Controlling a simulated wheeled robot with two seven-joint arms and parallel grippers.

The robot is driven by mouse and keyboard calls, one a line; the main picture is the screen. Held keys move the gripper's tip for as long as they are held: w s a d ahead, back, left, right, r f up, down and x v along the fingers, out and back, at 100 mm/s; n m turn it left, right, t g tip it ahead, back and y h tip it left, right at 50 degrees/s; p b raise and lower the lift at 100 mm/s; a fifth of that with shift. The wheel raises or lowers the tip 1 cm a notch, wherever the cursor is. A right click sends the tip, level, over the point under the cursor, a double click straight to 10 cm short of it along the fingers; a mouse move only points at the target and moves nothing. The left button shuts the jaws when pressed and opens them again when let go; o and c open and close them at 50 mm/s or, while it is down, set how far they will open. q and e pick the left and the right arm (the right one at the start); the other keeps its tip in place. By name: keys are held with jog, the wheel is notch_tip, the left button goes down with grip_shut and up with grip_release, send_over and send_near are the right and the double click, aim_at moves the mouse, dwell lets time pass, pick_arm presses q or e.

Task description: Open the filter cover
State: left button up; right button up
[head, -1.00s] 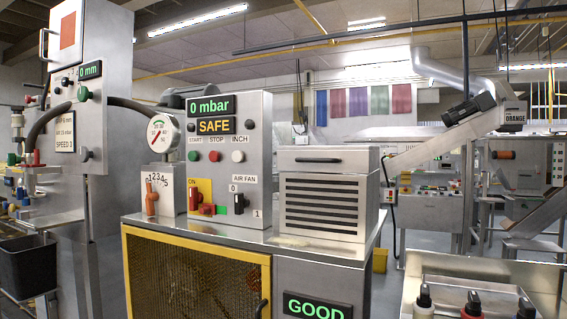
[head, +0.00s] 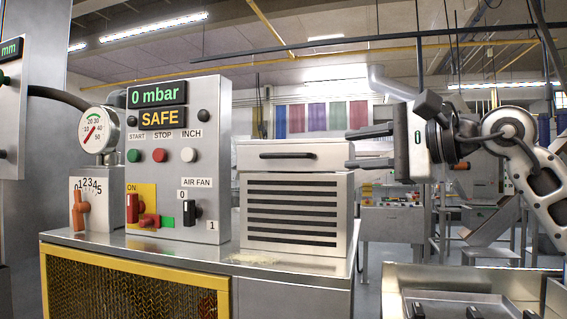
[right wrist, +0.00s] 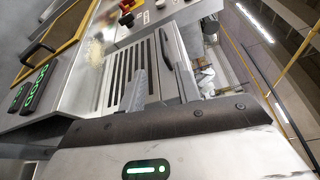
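The filter housing is a steel box with dark horizontal slots (head: 292,212) on the machine top, right of the control panel. Its filter cover (head: 325,158) is the flat lid section on top, closed, with a dark bar handle (head: 287,155) on its front. My right gripper (head: 350,148) comes in from the right with its two fingers apart, pointing left, at the right end of the cover. Nothing shows between the fingers. In the right wrist view the slotted front (right wrist: 122,72) and the handle (right wrist: 165,48) lie just beyond the fingers. My left gripper is out of view.
The control panel (head: 205,120) reads 0 mbar and SAFE, with a red lever (head: 148,219) and black AIR FAN switch (head: 190,212) below. Yellowish crumbs (head: 252,258) lie before the housing. A metal tray (head: 470,300) stands at lower right.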

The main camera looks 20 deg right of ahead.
aim_at(292, 154)
jog(key=p+x, duration=0.1)
jog(key=x, duration=0.3)
jog(key=p+x, duration=0.1)
jog(key=x, duration=0.4)
jog(key=p+x, duration=0.1)
jog(key=x, duration=0.4)
jog(key=shift+w+d+r, duration=0.15)
jog(key=shift+r, duration=0.2)
jog(key=shift+w+p, duration=0.3)
jog(key=shift+w, duration=0.05)
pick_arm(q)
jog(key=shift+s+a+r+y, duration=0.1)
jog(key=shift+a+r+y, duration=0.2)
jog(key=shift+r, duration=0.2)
pick_arm(e)
jog(key=shift+w+a+f, duration=0.15)
jog(key=shift+w+a, duration=0.15)
jog(key=shift+a, duration=0.1)
jog(key=shift+c, duration=0.3)
grip_shut()
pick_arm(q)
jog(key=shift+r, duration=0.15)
